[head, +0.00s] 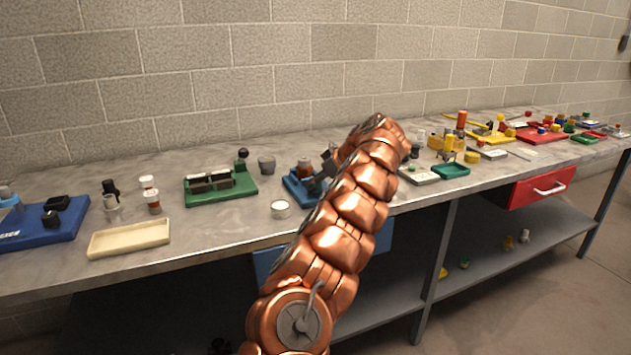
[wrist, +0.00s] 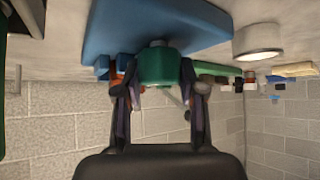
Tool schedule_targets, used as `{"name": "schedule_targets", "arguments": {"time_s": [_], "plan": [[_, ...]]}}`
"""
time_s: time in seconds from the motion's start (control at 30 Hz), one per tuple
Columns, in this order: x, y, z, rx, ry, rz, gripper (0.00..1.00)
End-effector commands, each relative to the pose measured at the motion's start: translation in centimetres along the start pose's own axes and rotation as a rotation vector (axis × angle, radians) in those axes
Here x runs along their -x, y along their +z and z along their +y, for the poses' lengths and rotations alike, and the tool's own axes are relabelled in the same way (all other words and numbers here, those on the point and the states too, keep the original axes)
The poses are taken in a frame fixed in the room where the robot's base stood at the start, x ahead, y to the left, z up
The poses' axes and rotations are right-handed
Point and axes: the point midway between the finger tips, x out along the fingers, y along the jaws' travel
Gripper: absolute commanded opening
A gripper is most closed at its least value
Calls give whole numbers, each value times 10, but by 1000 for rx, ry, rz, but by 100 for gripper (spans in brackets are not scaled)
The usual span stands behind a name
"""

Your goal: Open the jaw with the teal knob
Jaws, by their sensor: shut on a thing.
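The teal knob (wrist: 157,66) sits at the end of a blue base (wrist: 160,25) in the wrist view, which looks upside down. My gripper (wrist: 157,76) has one finger on each side of the knob and is shut on it. Blue blocks (wrist: 108,66) show beside the left finger, partly hidden. In the head view the blue base (head: 295,194) is on the bench, with a brown cylinder (head: 304,165) on it. My arm covers its right side there, and the teal knob cannot be made out. How far the jaw is open cannot be told.
A round white-topped piece (head: 280,209) stands near the blue base, close to the bench's front edge. A green fixture (head: 222,193) is to the left, with a grey knob piece (head: 266,165) behind.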

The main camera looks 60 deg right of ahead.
Motion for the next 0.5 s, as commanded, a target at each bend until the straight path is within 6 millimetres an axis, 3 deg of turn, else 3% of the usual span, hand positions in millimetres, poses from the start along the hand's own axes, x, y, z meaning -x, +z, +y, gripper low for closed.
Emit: {"name": "schedule_targets", "arguments": {"time_s": [0.33, 0.37, 0.5], "plan": [[1, -3, 0, 4, 1, 4, 5], [1, -3, 0, 4, 1, 4, 40], [1, -2, 0, 3, 1, 3, 55]]}}
